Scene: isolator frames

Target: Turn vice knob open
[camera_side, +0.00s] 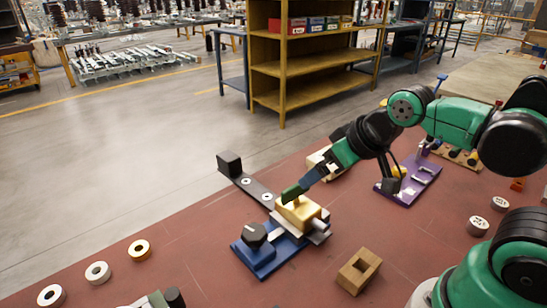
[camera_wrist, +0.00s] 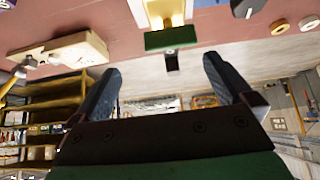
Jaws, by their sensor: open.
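The vice has a blue base (camera_side: 270,258) and a black faceted knob (camera_side: 255,236) at its front left. A yellow block (camera_side: 298,213) sits at the vice's metal jaws, with a green piece (camera_side: 291,193) at its top. In the wrist view the green piece (camera_wrist: 170,38) lies ahead of the fingers, with part of the yellow block (camera_wrist: 165,10) beyond it. My gripper (camera_side: 308,181) is just above and behind the yellow block, apart from the knob. In the wrist view my gripper (camera_wrist: 162,66) has two dark blue fingers spread wide with nothing between them.
A dark bar with a black end block (camera_side: 229,163) lies behind the vice. A wooden block with a square hole (camera_side: 359,271) stands at the front right. A purple plate (camera_side: 410,182) lies at the right. Several rings, one of them gold (camera_side: 139,250), lie at the left.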

